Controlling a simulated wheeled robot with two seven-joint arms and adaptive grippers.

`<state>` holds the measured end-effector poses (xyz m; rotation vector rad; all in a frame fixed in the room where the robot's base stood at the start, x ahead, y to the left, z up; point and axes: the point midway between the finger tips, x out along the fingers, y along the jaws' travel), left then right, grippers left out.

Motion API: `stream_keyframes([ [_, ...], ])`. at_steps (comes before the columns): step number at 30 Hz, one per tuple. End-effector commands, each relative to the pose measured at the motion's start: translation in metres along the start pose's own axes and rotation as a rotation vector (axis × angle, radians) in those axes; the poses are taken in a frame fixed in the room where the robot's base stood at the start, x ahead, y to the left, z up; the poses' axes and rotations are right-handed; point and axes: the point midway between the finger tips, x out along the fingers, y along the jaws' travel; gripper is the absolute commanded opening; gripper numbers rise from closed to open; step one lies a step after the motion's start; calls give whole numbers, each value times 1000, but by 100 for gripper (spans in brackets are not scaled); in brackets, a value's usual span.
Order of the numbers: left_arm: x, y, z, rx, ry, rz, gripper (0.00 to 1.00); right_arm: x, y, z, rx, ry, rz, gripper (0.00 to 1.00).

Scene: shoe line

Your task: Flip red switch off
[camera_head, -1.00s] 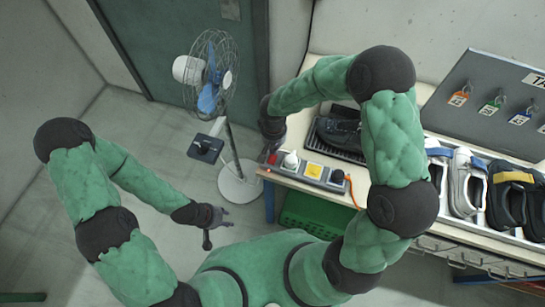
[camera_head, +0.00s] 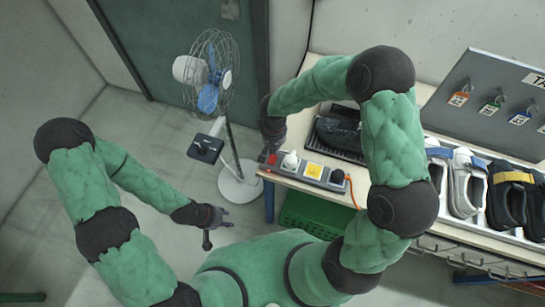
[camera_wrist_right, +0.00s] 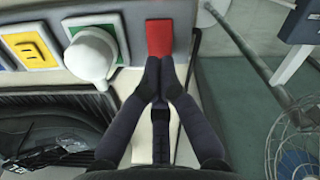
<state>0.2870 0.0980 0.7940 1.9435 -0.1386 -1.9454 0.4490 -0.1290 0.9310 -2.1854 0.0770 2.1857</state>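The red switch (camera_wrist_right: 159,40) sits at the end of a power strip in the right wrist view, just beyond my right fingertips. In the head view the red switch (camera_head: 271,158) is small, at the strip's left end. My right gripper (camera_wrist_right: 161,84) has its two fingertips together with nothing between them, at the switch's near edge. I cannot tell whether they touch it. In the head view my right gripper (camera_head: 272,141) is partly hidden by its wrist. My left gripper (camera_head: 217,225) is open and empty above the floor, away from the table.
A white plug (camera_head: 290,160) and a yellow socket (camera_head: 314,171) are beside the switch on the strip. A dark shoe (camera_head: 338,132) lies on a rack behind. A standing fan (camera_head: 209,90) is to the left. Several shoes stand at the right.

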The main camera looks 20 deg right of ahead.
Motion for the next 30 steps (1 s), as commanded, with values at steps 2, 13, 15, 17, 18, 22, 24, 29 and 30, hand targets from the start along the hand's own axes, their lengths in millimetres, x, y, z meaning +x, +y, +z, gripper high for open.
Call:
stream_keyframes([
  [2,1,0,0,0,0,0,40,2,0,0,0,0,0,0],
  [13,6,-2,0,0,0,0,40,6,0,0,0,0,0,0],
  [15,7,-2,0,0,0,0,40,7,0,0,0,0,0,0],
  [17,7,-3,0,0,0,0,40,8,0,0,0,0,0,0],
  [18,8,-3,0,0,0,0,40,8,0,0,0,0,0,0],
  [22,9,-3,0,0,0,0,40,10,0,0,0,0,0,0],
  [24,10,-4,0,0,0,0,40,11,0,0,0,0,0,0],
  [29,12,-4,0,0,0,0,40,13,0,0,0,0,0,0],
  [30,12,-4,0,0,0,0,40,14,0,0,0,0,0,0],
])
